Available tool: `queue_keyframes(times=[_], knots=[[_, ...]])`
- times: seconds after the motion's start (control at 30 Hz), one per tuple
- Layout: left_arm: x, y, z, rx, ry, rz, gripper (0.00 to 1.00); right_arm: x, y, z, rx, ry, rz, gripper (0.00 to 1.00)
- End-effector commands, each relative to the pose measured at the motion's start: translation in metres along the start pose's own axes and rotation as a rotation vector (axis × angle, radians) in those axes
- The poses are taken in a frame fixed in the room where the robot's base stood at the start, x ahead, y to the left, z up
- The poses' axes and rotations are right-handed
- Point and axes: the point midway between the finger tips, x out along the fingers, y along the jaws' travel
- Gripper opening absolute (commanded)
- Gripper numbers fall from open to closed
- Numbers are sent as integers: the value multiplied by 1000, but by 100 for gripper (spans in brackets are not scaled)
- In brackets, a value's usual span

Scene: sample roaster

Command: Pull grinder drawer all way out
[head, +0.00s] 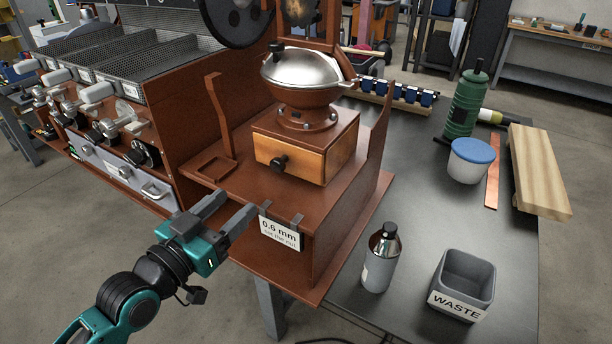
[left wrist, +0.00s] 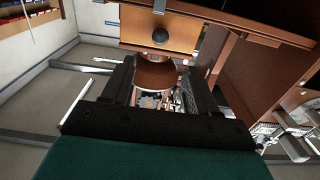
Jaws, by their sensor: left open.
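The grinder (head: 308,88) has a silver domed lid and a brown box base. Its drawer (head: 306,166) has a lighter wood front with a dark round knob (head: 278,162). The drawer front looks about flush with the box. In the left wrist view the drawer front (left wrist: 185,33) and knob (left wrist: 160,37) show at the top, ahead of the fingers. My left gripper (head: 236,204) is open and empty, in front of the brown stand and apart from the knob. Its two dark fingers also show in the left wrist view (left wrist: 158,72). My right gripper is not in view.
A label reading 0.6 mm (head: 279,233) hangs on the stand's front edge. A brown upright bracket (head: 221,118) stands left of the drawer. A metal bottle (head: 381,258), waste bin (head: 463,284), blue-lidded tub (head: 468,163) and green cylinder (head: 464,103) stand on the right of the table.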

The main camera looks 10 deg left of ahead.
Motion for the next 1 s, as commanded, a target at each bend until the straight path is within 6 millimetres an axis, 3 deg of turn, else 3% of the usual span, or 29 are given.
queue_keyframes(times=[0.27, 0.7, 1.0], knots=[[26, 0, -3, -1, 8, 1, 58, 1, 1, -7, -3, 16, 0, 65], [103, 0, -2, -2, 5, 1, 58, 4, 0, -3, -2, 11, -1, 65], [128, 0, -1, 0, 2, 1, 58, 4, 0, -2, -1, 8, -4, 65]])
